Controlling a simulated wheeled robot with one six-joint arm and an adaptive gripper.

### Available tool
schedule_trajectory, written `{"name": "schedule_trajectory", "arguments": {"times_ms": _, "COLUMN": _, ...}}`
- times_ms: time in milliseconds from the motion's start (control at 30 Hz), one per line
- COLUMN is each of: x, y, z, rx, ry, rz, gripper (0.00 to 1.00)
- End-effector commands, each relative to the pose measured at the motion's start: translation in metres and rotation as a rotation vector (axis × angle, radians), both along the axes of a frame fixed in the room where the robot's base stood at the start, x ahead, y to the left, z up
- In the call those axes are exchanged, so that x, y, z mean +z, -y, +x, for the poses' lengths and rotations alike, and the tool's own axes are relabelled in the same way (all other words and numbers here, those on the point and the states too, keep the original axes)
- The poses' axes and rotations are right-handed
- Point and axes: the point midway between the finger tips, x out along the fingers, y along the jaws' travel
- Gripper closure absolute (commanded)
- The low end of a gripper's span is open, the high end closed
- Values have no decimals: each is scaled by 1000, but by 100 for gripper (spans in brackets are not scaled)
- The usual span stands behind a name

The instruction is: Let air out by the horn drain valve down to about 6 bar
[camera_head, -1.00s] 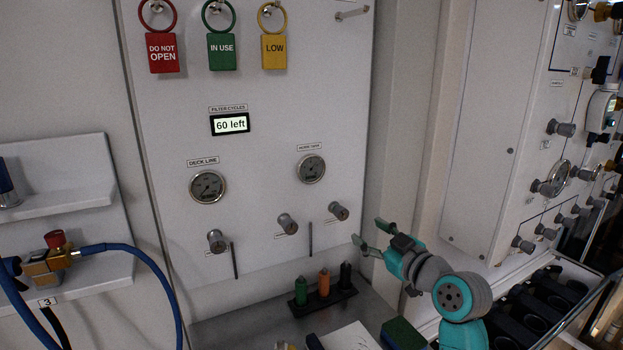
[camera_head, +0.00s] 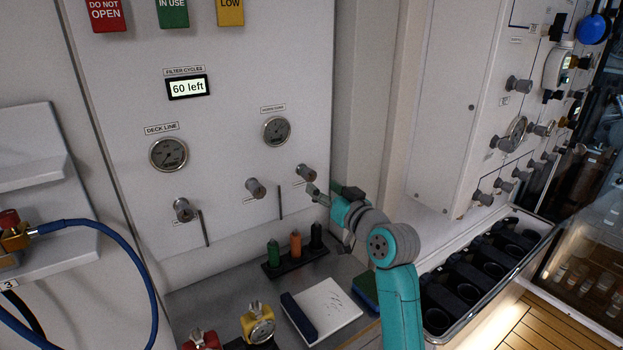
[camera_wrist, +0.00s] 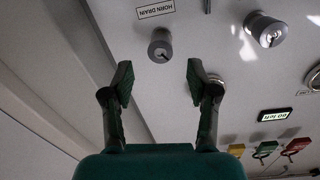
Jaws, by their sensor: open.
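The horn drain valve is a grey round knob (camera_head: 306,172) on the white panel, rightmost of three knobs in the head view. In the wrist view the knob (camera_wrist: 160,45) sits beside its HORN DRAIN label (camera_wrist: 156,9). My gripper (camera_head: 325,192) is open and close to the knob, just below and right of it in the head view. In the wrist view my gripper (camera_wrist: 158,82) has its two fingers apart, with the knob ahead of the gap and nothing held. The horn tank gauge (camera_head: 276,131) is above the knob; its reading is too small to tell.
The deck line gauge (camera_head: 169,154) and two other knobs (camera_head: 183,209) (camera_head: 255,188) are left of the horn drain. A counter below carries a white pad (camera_head: 328,305) and a rack of coloured pegs (camera_head: 296,244). A side panel (camera_head: 450,110) stands right.

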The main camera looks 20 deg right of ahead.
Motion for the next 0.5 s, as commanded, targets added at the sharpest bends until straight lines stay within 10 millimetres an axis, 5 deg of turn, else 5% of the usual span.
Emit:
{"name": "schedule_trajectory", "arguments": {"times_ms": 233, "x": 1, "y": -12, "z": 41, "rx": 1, "ry": 0, "rz": -2, "gripper": 41}}
{"name": "schedule_trajectory", "arguments": {"times_ms": 500, "x": 0, "y": -16, "z": 60, "rx": 0, "ry": 1, "rz": -2, "gripper": 41}}
